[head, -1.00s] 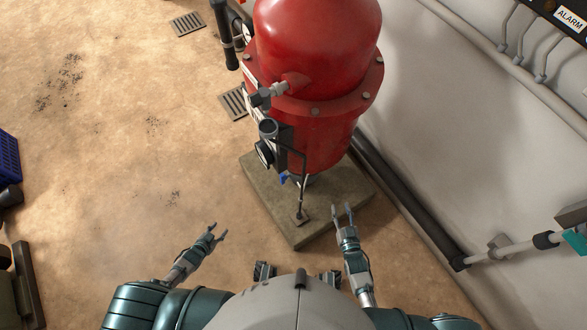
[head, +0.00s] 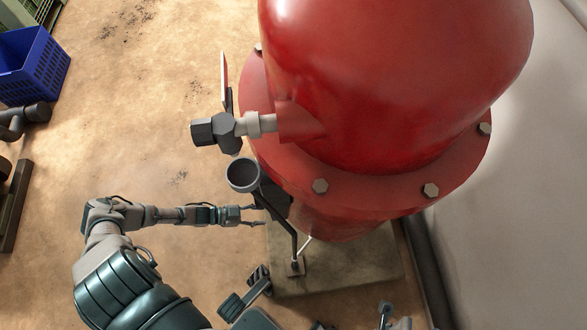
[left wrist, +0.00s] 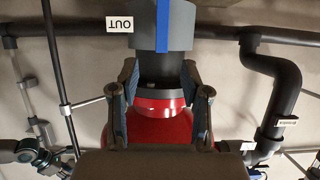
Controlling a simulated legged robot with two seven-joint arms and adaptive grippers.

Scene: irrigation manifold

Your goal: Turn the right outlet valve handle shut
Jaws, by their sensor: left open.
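My left gripper (head: 253,215) is open and empty, low beside the black bracket under the red tank (head: 400,80). In the left wrist view its two fingers (left wrist: 160,72) stand apart. Beyond them is a dark grey cylindrical fitting (left wrist: 182,18) with a blue bar (left wrist: 163,25) lying along it, which looks like a valve handle. An "OUT" label (left wrist: 119,24) hangs upside down at its left. I cannot tell whether the fingers touch the fitting. The blue bar is hidden in the head view. A small part of what may be my right gripper (head: 385,312) shows at the bottom edge.
A side fitting (head: 225,130) and a grey cup (head: 242,175) jut out from the tank above my left gripper. The tank stands over a stone slab (head: 345,270). A blue crate (head: 30,65) is at the far left. The floor between is clear.

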